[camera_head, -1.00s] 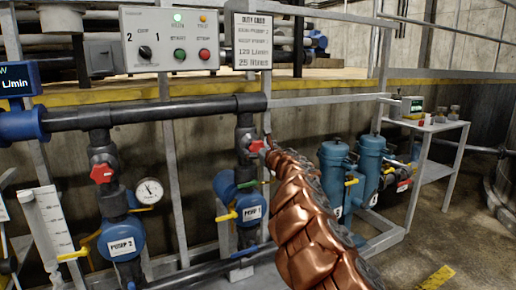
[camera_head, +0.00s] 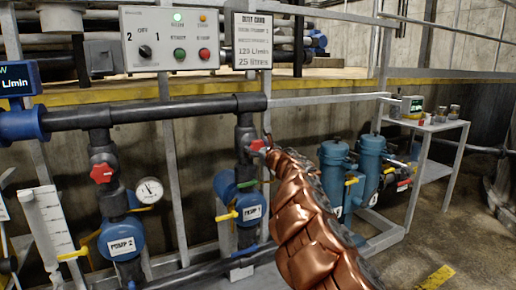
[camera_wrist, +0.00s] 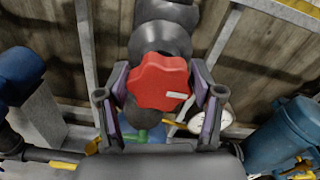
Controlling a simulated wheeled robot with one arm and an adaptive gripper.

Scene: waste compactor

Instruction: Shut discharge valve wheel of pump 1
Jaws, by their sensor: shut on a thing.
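The red valve wheel of pump 1 (camera_wrist: 158,82) sits on a dark vertical pipe in the middle of the wrist view. It has a lobed rim and a small pale mark at its right. In the head view only part of this red wheel (camera_head: 258,145) shows, above the blue pump labelled PUMP 1 (camera_head: 250,212). My gripper (camera_wrist: 160,100) has one finger on each side of the wheel and is shut on it. In the head view my copper-coloured arm covers the gripper's right side.
Pump 2 (camera_head: 122,240) with its own red wheel (camera_head: 102,173) and a gauge (camera_head: 149,190) stands at the left. Blue filter housings (camera_head: 370,165) and a grey side table (camera_head: 430,125) stand at the right. A control box (camera_head: 170,38) hangs above. Floor at the lower right is clear.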

